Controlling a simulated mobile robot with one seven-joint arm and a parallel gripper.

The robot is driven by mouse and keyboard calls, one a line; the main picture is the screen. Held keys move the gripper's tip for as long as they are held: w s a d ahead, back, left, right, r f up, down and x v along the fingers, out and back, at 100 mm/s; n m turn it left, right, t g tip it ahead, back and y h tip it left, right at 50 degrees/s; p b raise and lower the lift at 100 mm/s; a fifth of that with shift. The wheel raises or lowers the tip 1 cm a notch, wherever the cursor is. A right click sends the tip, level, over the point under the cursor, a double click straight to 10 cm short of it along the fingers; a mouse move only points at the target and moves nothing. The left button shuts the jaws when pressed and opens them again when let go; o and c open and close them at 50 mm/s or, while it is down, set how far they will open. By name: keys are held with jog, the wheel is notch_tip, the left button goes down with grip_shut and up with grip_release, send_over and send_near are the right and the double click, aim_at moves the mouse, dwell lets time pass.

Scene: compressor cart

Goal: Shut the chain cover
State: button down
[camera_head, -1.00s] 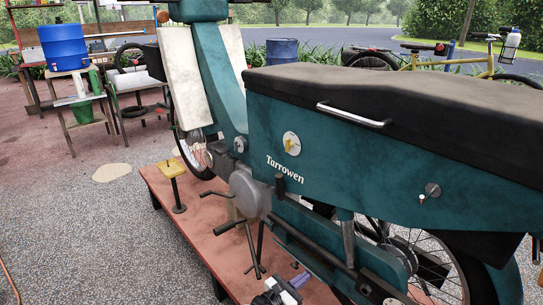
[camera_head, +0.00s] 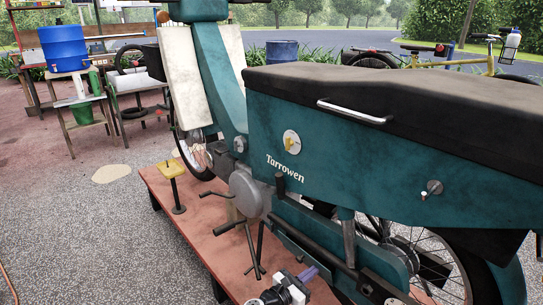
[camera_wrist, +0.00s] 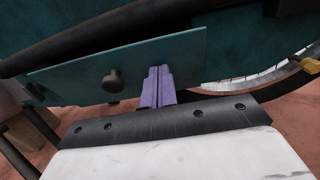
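The chain cover appears to be the flat teal panel (camera_wrist: 70,80) with a dark round knob (camera_wrist: 112,82) in the wrist view. It lies below a dark tube, low on the teal motorbike (camera_head: 385,165). In the head view, a narrow teal strip (camera_head: 292,246) low on the bike may be the same panel. I cannot tell how far open it is. My gripper (camera_wrist: 158,88) has purple fingers close together with nothing visible between them. They are just right of the knob, near the panel's lower right part; contact is unclear. The gripper also shows at the bottom of the head view (camera_head: 308,273).
The bike stands on a red platform (camera_head: 185,222). A pedal and crank (camera_head: 250,235) stick out left of my gripper. Open paving (camera_head: 90,240) lies to the left.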

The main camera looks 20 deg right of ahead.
jog(key=shift+b+x, duration=0.35)
jog(key=shift+x, duration=0.55)
jog(key=shift+a, duration=0.1)
jog(key=v, duration=1)
dwell(0.7)
